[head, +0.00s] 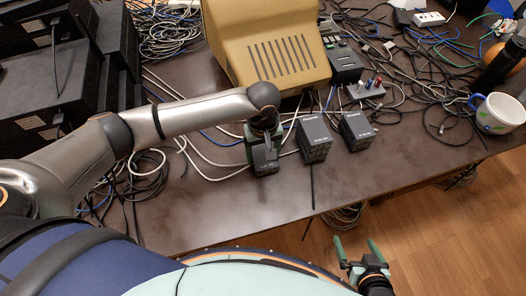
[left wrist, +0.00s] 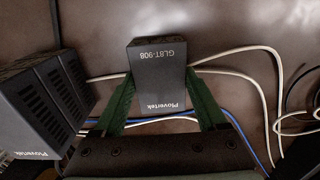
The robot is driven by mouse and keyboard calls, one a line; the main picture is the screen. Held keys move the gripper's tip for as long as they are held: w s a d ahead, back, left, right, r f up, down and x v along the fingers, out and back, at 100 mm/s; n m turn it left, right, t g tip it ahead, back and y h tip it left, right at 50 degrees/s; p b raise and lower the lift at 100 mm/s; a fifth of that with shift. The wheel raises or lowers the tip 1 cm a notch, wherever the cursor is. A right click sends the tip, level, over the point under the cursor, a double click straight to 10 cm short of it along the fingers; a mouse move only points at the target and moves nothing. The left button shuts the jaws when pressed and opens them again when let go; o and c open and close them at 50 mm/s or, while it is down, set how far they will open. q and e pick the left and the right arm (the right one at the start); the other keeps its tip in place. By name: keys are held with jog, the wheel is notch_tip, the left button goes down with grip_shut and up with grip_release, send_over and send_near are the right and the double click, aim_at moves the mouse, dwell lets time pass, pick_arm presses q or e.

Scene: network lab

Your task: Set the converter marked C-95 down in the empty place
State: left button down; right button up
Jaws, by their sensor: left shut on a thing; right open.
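My left gripper (head: 262,139) is shut on a dark grey box-shaped converter (head: 266,165), at the left of a row of similar boxes. In the left wrist view the green fingers (left wrist: 160,100) press on both sides of this held converter (left wrist: 158,70). Its top reads upside down "Plovertek" and something like "GLBT-908"; I see no C-95 on it. Whether its underside touches the table is hidden. My right gripper (head: 358,254) is open and empty, beyond the table's front edge.
The brown table (head: 215,208) is clear in front of the held converter. Cables (head: 205,160) run behind and left of it. A tan vented case (head: 270,50) stands behind, black equipment (head: 50,90) at left, a white mug (head: 497,113) at right.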

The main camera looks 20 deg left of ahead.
aim_at(263, 154)
pick_arm(q)
grip_release()
jog(key=shift+f, duration=0.1)
jog(key=shift+r, duration=0.2)
notch_tip(263, 154, up, 12)
jog(key=p, duration=0.1)
dwell(0.3)
